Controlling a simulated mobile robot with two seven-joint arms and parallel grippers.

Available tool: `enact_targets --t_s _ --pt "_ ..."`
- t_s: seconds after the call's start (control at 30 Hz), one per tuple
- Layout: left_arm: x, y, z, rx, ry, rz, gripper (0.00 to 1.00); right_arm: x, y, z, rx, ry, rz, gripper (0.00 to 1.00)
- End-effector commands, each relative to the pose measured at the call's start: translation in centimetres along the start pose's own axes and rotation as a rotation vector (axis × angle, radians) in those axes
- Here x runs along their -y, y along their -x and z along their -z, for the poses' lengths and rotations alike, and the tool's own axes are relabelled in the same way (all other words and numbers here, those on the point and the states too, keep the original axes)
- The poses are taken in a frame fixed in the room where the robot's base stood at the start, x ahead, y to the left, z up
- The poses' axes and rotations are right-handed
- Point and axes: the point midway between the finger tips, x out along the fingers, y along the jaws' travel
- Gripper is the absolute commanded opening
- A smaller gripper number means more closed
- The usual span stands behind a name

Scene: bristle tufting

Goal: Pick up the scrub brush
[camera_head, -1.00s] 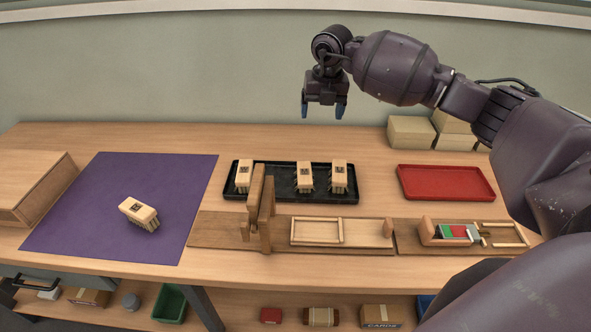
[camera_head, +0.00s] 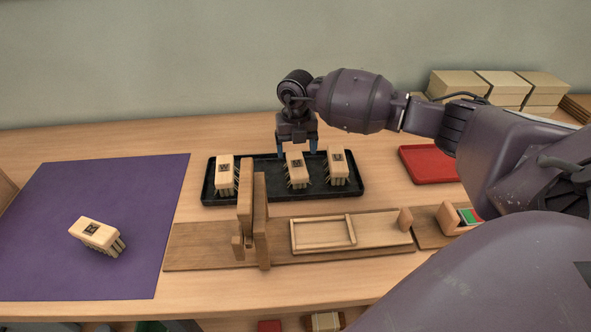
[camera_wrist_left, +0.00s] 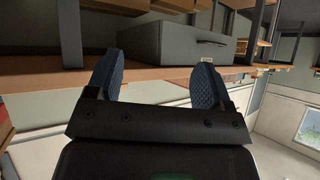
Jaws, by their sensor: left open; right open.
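Several wooden scrub brushes with pale bristles are in the head view. One brush (camera_head: 97,235) lies alone on the purple mat (camera_head: 60,190) at the left. Three more, a left brush (camera_head: 225,174), a middle brush (camera_head: 296,170) and a right brush (camera_head: 338,167), sit on the black tray (camera_head: 262,192). My right gripper (camera_head: 298,151) is open, fingers pointing down, just above or behind the middle brush; contact cannot be told. My left gripper (camera_wrist_left: 157,82) shows only in the left wrist view, open with nothing between its blue fingers.
A wooden fixture (camera_head: 252,220) with upright posts stands in front of the tray. A red tray (camera_head: 428,165) lies at the right, partly behind my right arm. Stacked boxes (camera_head: 490,88) stand at the back right. The mat is mostly clear.

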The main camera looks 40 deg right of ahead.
Motion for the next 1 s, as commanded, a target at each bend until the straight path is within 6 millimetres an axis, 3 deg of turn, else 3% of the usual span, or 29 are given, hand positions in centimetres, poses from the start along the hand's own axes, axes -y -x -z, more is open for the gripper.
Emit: enact_targets --t_s 0.03,0.27,0.6,0.87,1.0 --pt "0.0 -0.1 -0.2 0.003 0.000 -0.001 0.74 0.0 -0.9 0.1 -0.004 0.000 0.001 0.79" --pt "-0.1 -0.4 0.4 -0.009 -0.001 -0.003 0.74 0.0 -2.0 0.2 -0.002 0.001 -0.001 0.79" --pt "-0.4 -0.7 0.1 -0.007 0.007 -0.004 0.74 0.1 -6.3 0.8 -0.004 0.000 0.001 0.79" --pt "-0.5 -0.7 0.2 -0.008 0.009 -0.004 0.74 0.1 -6.4 0.7 0.000 0.000 0.000 0.79" --pt "-0.4 -0.7 0.2 -0.007 0.007 -0.004 0.74 0.1 -6.4 0.8 0.000 0.000 0.000 0.57"
